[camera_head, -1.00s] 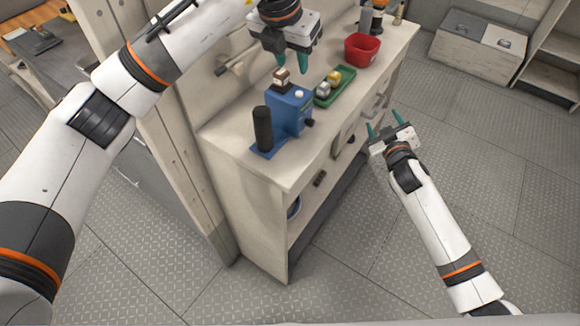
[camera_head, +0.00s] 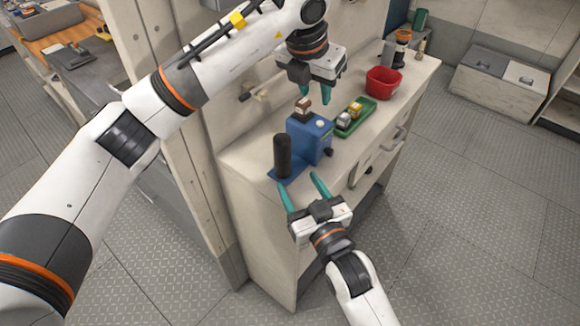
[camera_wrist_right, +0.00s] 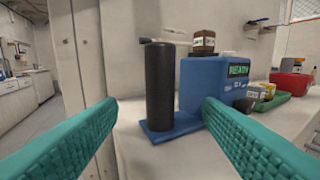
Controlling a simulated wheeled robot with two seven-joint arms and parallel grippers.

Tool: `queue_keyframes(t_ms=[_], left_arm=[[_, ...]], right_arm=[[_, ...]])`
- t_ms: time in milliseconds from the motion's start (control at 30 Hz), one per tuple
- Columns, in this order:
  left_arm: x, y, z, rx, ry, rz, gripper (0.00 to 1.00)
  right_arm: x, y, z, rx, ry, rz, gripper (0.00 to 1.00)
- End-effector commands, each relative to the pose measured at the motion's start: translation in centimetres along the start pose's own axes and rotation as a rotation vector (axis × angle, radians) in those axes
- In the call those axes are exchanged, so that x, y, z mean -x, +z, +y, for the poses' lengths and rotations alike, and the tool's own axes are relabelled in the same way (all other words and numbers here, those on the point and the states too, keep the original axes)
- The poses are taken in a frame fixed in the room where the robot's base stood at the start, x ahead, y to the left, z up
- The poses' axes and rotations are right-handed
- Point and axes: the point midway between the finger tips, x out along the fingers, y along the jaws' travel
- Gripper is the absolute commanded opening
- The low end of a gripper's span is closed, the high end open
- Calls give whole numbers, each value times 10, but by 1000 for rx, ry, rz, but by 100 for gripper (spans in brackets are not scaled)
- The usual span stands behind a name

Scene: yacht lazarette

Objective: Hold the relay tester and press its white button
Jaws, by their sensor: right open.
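The blue relay tester (camera_head: 308,140) stands on the bench top, with a black upright handle (camera_head: 283,155) on its base plate, a brown-and-white block (camera_head: 303,107) on top and a white button (camera_head: 319,125). In the right wrist view, the tester (camera_wrist_right: 205,90) shows a small screen with green lettering. My right gripper (camera_head: 302,182) is open just in front of the handle. In its wrist view, the handle (camera_wrist_right: 160,85) appears between the teal fingers, beyond their tips and apparently untouched. My left gripper (camera_head: 314,97) is open and empty, pointing down above the tester.
A green tray (camera_head: 341,131) with small yellow and grey blocks lies right of the tester. A red bin (camera_head: 383,83) stands beyond it. The wall rises behind the bench (camera_head: 255,160). The floor in front is clear.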

Motion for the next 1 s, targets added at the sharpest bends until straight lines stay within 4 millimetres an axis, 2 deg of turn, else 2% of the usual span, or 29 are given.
queue_keyframes(t_ms=[100,300,500,667,933,1000], left_arm=[[0,0,0,0,0,0,36],[0,0,0,0,0,0,36],[0,0,0,0,0,0,36],[0,0,0,0,0,0,36],[0,0,0,0,0,0,36],[0,0,0,0,0,0,36]], right_arm=[[-25,1,0,1,0,-2,60],[-63,1,0,1,0,-1,60],[-87,0,0,1,-1,0,60],[-95,0,0,1,-1,0,60],[-96,0,0,1,-1,1,60],[-95,0,0,1,-1,1,49]])
